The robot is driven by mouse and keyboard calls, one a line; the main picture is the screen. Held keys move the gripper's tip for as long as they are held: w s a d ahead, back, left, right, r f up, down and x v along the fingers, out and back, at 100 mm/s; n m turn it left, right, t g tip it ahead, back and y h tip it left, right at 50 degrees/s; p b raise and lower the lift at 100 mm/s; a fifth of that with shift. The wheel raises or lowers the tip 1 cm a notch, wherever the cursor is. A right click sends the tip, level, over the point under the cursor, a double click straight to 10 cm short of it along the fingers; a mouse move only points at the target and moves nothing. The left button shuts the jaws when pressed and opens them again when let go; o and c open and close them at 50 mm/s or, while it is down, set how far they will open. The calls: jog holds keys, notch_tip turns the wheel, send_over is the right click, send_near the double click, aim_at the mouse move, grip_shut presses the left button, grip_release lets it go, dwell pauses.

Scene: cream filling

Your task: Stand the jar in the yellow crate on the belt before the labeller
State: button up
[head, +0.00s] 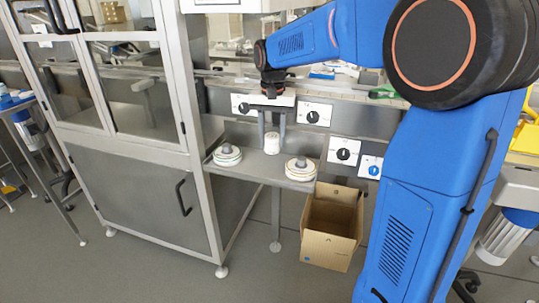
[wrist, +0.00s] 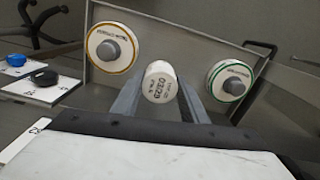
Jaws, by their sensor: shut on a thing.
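My gripper (head: 272,132) points down in front of the knob panels, above the small grey shelf. It is shut on a white cylindrical jar (head: 272,146), which shows between the fingertips. In the wrist view my gripper's two grey fingers (wrist: 158,92) flank the jar (wrist: 158,78), whose pale end carries dark print. I cannot tell whether the jar touches the shelf. The belt (head: 340,88) runs behind the panels, partly hidden by my arm. A yellow object (head: 526,138), possibly the yellow crate, shows at the right edge; its inside is mostly hidden.
Two label rolls (head: 227,155) (head: 300,168) lie on the shelf (head: 262,168), either side of the jar. An open cardboard box (head: 333,225) stands below. A glazed steel cabinet (head: 130,130) is at left. Knob panels (head: 314,113) line the front. Open floor lies in front.

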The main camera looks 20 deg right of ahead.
aim_at(272, 153)
jog(key=shift+f, duration=2.95)
jog(key=shift+f, duration=0.1)
jog(key=o, duration=1.1)
